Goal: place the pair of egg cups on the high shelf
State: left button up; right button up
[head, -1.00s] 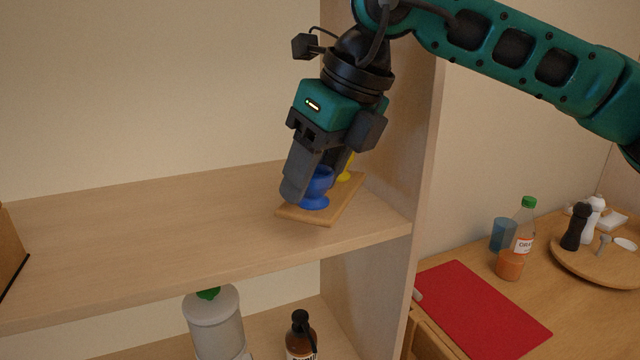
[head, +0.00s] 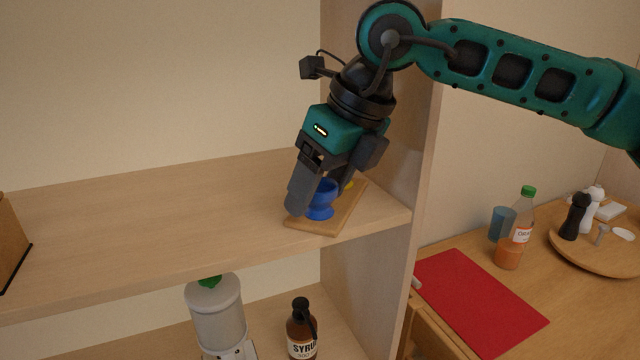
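The pair of egg cups stands on a small wooden board (head: 346,213) at the right end of the high shelf (head: 150,225). The blue egg cup (head: 320,208) is in front. My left gripper is not in view.
The shelf's side panel (head: 375,110) stands close right of the board. A brown box (head: 10,240) is at the far left; the shelf between is clear. Below are a dispenser (head: 217,315) and a syrup bottle (head: 301,332). A table with a red mat (head: 480,300) lies right.

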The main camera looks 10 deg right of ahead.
jog(key=shift+o, duration=0.7)
jog(key=shift+r, duration=0.2)
jog(key=v, duration=1.2)
jog(key=shift+a, duration=0.1)
jog(key=shift+f, duration=0.15)
